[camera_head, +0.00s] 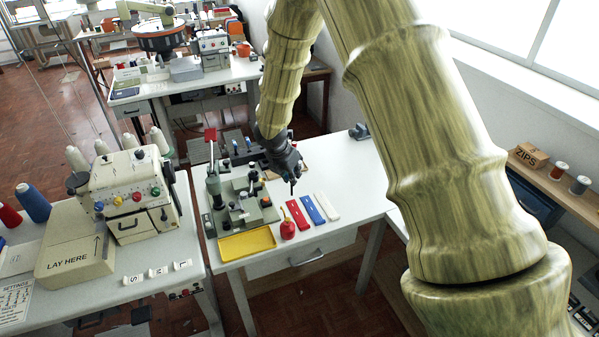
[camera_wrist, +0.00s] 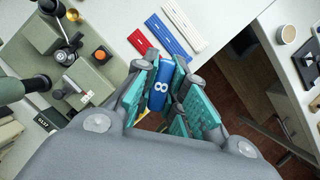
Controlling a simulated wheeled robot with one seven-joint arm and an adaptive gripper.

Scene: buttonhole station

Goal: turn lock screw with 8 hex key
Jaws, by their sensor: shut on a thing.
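My gripper (camera_head: 285,165) is over the right back part of the grey-green buttonhole machine (camera_head: 215,188) on the white table. In the wrist view its teal-padded fingers (camera_wrist: 165,95) are closed around a blue handle marked 8 (camera_wrist: 160,84), the 8 hex key. The key's shaft is hidden in the wrist view. I cannot tell which part is the lock screw.
A yellow tray (camera_head: 246,243) and a red oil can (camera_head: 287,229) stand at the table's front. Red (camera_head: 297,215), blue (camera_head: 312,209) and white (camera_head: 327,206) strips lie right of the machine. The table's right part is mostly clear.

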